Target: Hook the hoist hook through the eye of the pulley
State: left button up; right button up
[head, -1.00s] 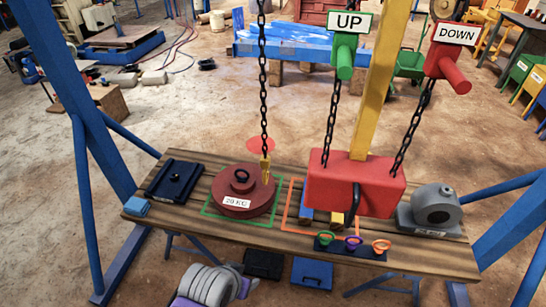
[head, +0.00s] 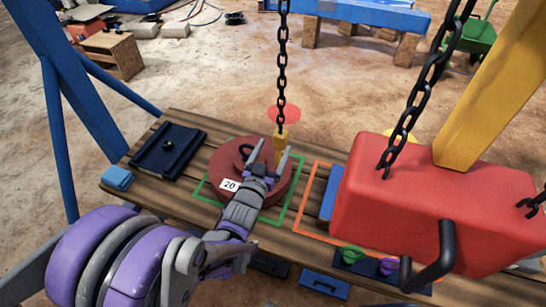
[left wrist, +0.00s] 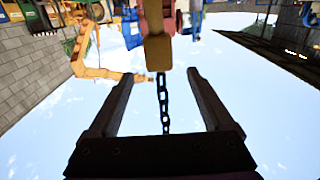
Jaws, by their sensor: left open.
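The red round pulley (head: 222,162) lies on the wooden table in a green outline, its label partly covered by my arm. Its black eye (head: 245,152) stands up on top. The yellow hoist hook (head: 280,140) hangs from a black chain (head: 281,70) just right of the eye, apart from it as far as I can see. My left gripper (head: 274,160) is at the hook, hiding its lower part. In the left wrist view my left gripper (left wrist: 159,77) is open, with the chain (left wrist: 164,100) and the hook's block (left wrist: 158,52) between its fingers in the picture. My right gripper is out of view.
A dark blue plate (head: 167,150) lies at the table's left. Small coloured ring pieces (head: 352,253) sit near the front edge. An orange outline borders the green one.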

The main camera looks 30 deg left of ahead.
aim_at(282, 130)
pick_arm(q)
jog(key=x, duration=0.9)
jog(key=shift+w+b, duration=0.35)
jog(key=shift+b, duration=0.05)
grip_shut()
dwell(0.9)
